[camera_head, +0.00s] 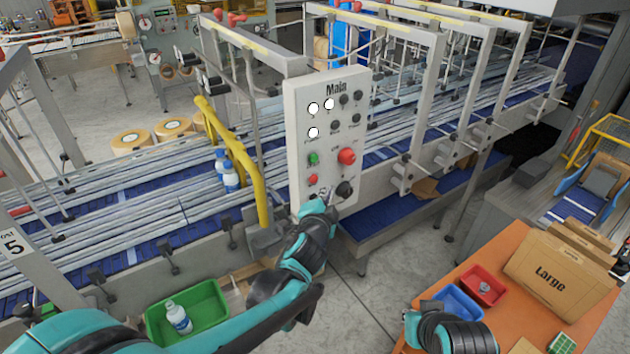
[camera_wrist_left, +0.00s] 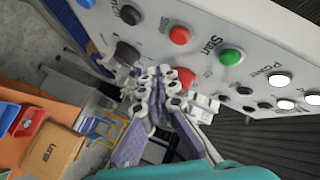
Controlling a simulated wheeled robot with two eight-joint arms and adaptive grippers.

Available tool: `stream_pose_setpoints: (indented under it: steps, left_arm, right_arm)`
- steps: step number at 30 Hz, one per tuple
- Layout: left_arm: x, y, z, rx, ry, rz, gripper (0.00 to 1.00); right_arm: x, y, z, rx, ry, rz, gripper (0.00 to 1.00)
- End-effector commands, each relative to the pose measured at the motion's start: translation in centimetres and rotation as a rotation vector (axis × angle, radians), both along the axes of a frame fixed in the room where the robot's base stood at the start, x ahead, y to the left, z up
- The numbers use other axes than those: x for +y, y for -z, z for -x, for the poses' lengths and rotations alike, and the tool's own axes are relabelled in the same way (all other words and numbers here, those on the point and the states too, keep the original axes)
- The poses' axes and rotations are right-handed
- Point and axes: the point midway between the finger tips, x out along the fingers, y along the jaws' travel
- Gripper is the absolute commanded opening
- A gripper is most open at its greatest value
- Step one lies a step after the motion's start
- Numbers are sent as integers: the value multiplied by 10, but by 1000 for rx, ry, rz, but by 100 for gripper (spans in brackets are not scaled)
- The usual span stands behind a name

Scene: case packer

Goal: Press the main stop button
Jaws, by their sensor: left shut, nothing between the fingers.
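The grey-white control panel labelled Main (camera_head: 318,112) stands upright beside the conveyor. The small red stop button (camera_head: 313,180) is at its lower left, under the green start button (camera_head: 313,158). In the left wrist view, the stop button (camera_wrist_left: 180,36) and start button (camera_wrist_left: 231,57) show with their labels. A larger red button (camera_head: 346,156) sits to the right, partly behind my fingers in the wrist view (camera_wrist_left: 187,77). My left gripper (camera_head: 324,196) is shut and empty in front of the panel's lower part. I cannot tell whether it touches the panel. My right gripper is out of view.
A black knob (camera_head: 344,189) is at the panel's lower right. A yellow rail (camera_head: 238,150) stands left of the panel. The conveyor (camera_head: 120,215) runs behind. A green bin (camera_head: 188,312) is below left. An orange table (camera_head: 480,266) with boxes and trays is at right.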

Motion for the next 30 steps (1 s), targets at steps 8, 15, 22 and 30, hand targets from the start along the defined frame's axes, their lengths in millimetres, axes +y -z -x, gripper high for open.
stream_pose_setpoints:
  steps: [8,15,22,30]
  left_arm:
    - [-14,0,19,0,2,-1,0]
    - [-14,0,20,0,0,1,0]
    - [-14,0,20,0,0,0,0]
    - [-14,0,20,0,0,0,0]
  right_arm:
    - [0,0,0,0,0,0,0]
    - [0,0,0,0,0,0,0]
    - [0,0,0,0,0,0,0]
    - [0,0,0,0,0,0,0]
